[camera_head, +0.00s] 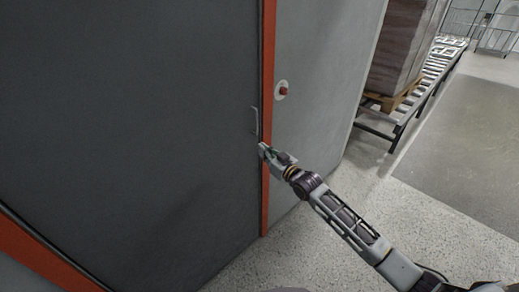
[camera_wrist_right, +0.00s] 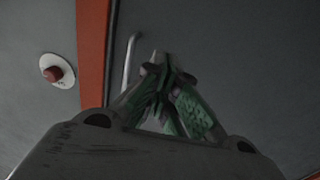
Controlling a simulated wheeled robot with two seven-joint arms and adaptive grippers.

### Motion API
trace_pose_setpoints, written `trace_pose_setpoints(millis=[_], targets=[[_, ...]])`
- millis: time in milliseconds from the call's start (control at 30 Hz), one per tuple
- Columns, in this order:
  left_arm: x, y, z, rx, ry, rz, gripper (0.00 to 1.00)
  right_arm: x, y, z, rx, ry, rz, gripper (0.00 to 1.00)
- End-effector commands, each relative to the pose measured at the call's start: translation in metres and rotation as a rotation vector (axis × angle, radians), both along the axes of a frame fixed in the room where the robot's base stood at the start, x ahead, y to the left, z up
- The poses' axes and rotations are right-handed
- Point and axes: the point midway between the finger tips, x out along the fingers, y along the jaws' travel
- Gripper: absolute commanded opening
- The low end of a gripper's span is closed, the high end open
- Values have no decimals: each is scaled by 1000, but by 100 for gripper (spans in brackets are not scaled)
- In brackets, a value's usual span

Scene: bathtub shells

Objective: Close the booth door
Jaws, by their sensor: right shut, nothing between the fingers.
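The dark grey booth door (camera_head: 130,120) fills the left and middle of the head view. Its right edge lies along the orange frame post (camera_head: 267,100), and I see no clear gap there. A thin metal handle (camera_head: 254,120) stands upright near that edge; it also shows in the right wrist view (camera_wrist_right: 129,62). My right gripper (camera_head: 263,150) is shut and empty, at the door's edge just below the handle. In the right wrist view its fingertips (camera_wrist_right: 162,65) are together in front of the door, beside the handle. I cannot tell whether they touch the door. My left gripper is not in view.
A red button on a white plate (camera_head: 282,90) is on the grey wall (camera_head: 320,70) right of the post. An orange frame strip (camera_head: 40,255) runs along the lower left. A roller conveyor (camera_head: 430,75) with a loaded pallet stands at the back right. The floor (camera_head: 400,215) at right is clear.

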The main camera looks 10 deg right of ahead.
Motion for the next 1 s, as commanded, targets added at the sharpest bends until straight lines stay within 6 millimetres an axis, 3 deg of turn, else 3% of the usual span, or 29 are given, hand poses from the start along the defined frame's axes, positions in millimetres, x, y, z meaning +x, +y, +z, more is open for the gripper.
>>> trace_pose_setpoints(millis=[233,600,1000], targets=[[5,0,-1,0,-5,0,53,-15,-9,0,0,0,0,0],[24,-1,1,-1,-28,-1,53,-19,-11,0,-1,0,0,0],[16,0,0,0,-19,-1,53,-19,-11,0,-11,-3,0,0]])
